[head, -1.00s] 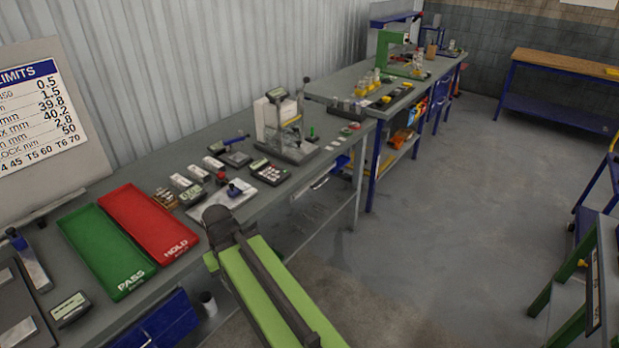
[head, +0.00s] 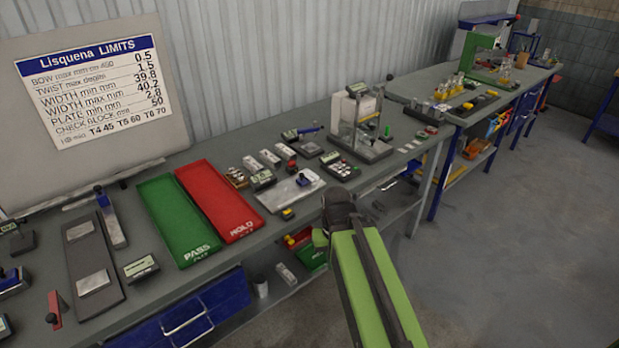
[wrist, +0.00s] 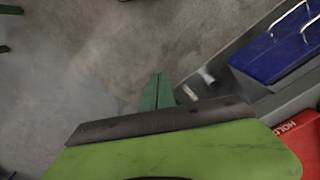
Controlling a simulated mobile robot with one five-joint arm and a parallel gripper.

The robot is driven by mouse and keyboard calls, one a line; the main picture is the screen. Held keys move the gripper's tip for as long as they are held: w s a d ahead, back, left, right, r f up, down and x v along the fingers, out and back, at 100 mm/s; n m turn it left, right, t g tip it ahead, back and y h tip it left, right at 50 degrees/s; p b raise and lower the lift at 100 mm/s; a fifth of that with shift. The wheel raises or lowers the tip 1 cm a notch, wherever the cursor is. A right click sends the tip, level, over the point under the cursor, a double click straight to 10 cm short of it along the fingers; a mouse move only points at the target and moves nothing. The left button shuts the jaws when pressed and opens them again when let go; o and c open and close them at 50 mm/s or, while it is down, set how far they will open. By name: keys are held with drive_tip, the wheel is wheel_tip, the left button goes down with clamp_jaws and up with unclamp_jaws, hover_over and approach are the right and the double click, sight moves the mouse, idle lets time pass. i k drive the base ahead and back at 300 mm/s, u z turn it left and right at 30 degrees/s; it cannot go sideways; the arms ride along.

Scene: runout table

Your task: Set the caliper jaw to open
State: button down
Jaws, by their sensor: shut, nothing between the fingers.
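I cannot single out the caliper or its jaw with certainty. Several small measuring tools stand on the bench (head: 330,108), among them a dark tool with a blue bar (head: 308,131) and a metal plate with a blue knob (head: 290,192). How far any jaw is open is too small to tell. My gripper shows in the wrist view as dark green fingers (wrist: 158,90), together and empty, over the floor near the bench front. In the head view my arm's dark end covers part of the bench edge, and the fingers are hidden there.
A green PASS tray (head: 178,222) and red HOLD tray (head: 218,203) lie on the bench, left of my arm. A limits board (head: 80,100) stands behind. Blue drawers (head: 185,315) are below the bench. Open floor (head: 480,240) lies to the right.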

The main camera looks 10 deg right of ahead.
sight(304, 179)
drive_tip(key=z, duration=1.3)
drive_tip(key=k, duration=0.8)
drive_tip(key=u, duration=1.05)
drive_tip(key=i, duration=1)
